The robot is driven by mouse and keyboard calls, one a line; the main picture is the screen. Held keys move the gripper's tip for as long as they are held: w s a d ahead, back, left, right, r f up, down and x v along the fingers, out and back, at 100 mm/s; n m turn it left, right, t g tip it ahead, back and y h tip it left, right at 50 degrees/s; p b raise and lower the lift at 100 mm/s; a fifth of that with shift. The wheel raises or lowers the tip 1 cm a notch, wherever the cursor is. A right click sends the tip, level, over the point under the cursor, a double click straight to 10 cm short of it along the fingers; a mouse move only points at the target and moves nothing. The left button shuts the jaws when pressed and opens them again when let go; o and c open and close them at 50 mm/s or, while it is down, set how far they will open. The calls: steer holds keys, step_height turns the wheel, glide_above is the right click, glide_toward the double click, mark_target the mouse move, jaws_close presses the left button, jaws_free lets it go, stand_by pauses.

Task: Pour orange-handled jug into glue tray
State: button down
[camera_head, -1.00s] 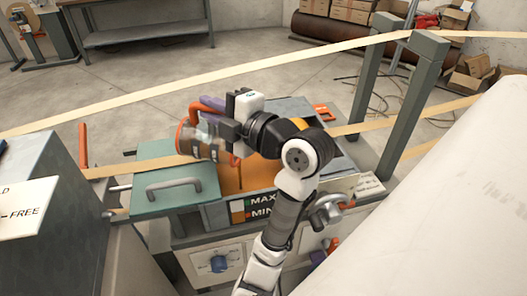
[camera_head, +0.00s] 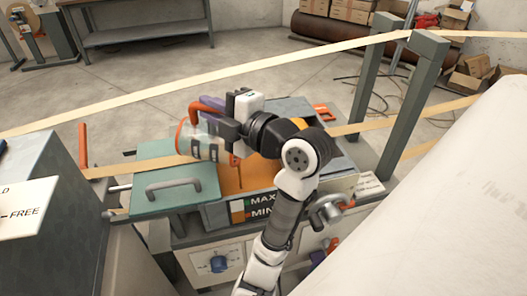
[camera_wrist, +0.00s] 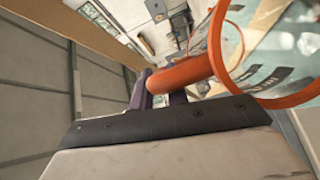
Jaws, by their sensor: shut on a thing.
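The orange-handled jug (camera_head: 203,138) is a clear vessel with an orange handle and rim, held tilted over the left part of the glue tray (camera_head: 218,216). Its wall looks clear, with dark marks on it. My gripper (camera_head: 216,112), with purple fingers, is shut on the jug's handle. In the wrist view the orange handle (camera_wrist: 182,74) runs between the purple fingers and the jug's rim shows as an orange ring. The tray holds orange glue and has a MAX/MIN label on its front. Whether liquid is running from the jug is hard to tell.
A green lid with a grey handle (camera_head: 174,186) lies left of the tray's opening. A tan paper strip (camera_head: 255,67) crosses behind the arm. Green posts (camera_head: 414,100) stand at the right, and a large pale roll (camera_head: 450,200) fills the lower right.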

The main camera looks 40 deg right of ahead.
mark_target(194, 107)
steer(key=w+p, duration=0.1)
steer(key=a+g+p, duration=0.1)
steer(key=w+a+r+n+g+p, duration=0.1)
steer(key=p, duration=0.1)
steer(key=shift+w+a+r+h, duration=0.1)
steer(key=shift+w+a+h, duration=0.1)
steer(key=shift+w+h, duration=0.2)
steer(key=shift+w+a+g+p, duration=0.2)
steer(key=shift+w+g+p, duration=0.1)
steer(key=shift+g, duration=0.2)
steer(key=shift+w+a+f, duration=0.1)
steer(key=shift+f, duration=0.25)
steer(key=shift+w+a+r+g+p, duration=0.15)
steer(key=shift+w+r+g+p, duration=0.1)
steer(key=shift+g+p, duration=0.15)
steer(key=w+g+p, duration=0.1)
steer(key=a+n+h+p, duration=0.1)
steer(key=p, duration=0.1)
steer(key=shift+w+a+r+g, duration=0.1)
steer(key=shift+w+r+g, duration=0.25)
steer(key=shift+r+g, duration=0.05)
steer(key=shift+w+a+f+g+h+p, duration=0.3)
steer(key=shift+w+f+g+h+p, duration=0.25)
steer(key=shift+p, duration=0.45)
